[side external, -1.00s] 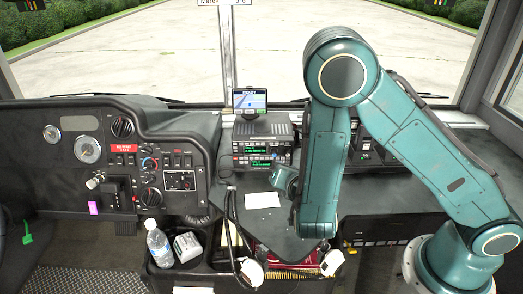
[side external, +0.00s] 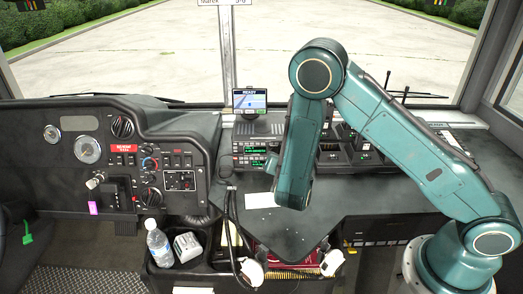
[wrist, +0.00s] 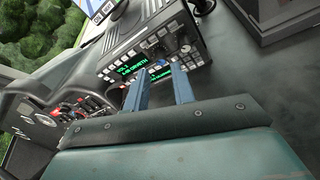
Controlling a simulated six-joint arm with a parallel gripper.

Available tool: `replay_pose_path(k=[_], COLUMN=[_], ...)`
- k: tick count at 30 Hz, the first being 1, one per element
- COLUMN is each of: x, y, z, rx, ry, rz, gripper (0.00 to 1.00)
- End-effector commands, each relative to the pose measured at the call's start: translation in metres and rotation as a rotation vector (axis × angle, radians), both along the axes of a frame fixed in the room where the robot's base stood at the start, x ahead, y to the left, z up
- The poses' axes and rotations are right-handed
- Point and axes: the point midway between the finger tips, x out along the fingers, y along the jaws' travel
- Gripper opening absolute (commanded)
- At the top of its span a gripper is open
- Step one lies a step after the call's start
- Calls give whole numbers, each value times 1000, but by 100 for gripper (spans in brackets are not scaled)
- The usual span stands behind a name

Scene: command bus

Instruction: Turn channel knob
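The radio unit (side external: 250,148) stands on the dash below a small screen, with green displays on its front. In the wrist view the radio (wrist: 125,56) is tilted in the picture, with its green text, buttons and small dark knobs (wrist: 184,50) toward the right end of the face. I cannot tell which is the channel knob. My gripper (wrist: 159,70) has two blue fingers apart, pointing at the radio's front with nothing seen between them. Whether the fingertips touch the face is unclear. In the side view my arm covers the radio's right side and most of the gripper.
The READY screen (side external: 250,100) stands above the radio. A white card (side external: 261,200) lies on the dash in front. A handset with a cord (side external: 225,172) hangs at the left. More radio gear (side external: 370,150) stands right, behind my arm. A water bottle (side external: 158,244) is lower left.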

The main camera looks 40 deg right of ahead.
Motion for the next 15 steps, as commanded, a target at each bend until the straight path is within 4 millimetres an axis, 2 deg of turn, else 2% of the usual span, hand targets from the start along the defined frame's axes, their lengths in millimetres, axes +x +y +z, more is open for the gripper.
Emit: replay_pose_path(k=[6, 15], x=[21, 33], y=[-16, -24], z=[-10, -15], rx=[2, 0], ry=[-2, 0], rz=[-2, 0], gripper=[25, 25])
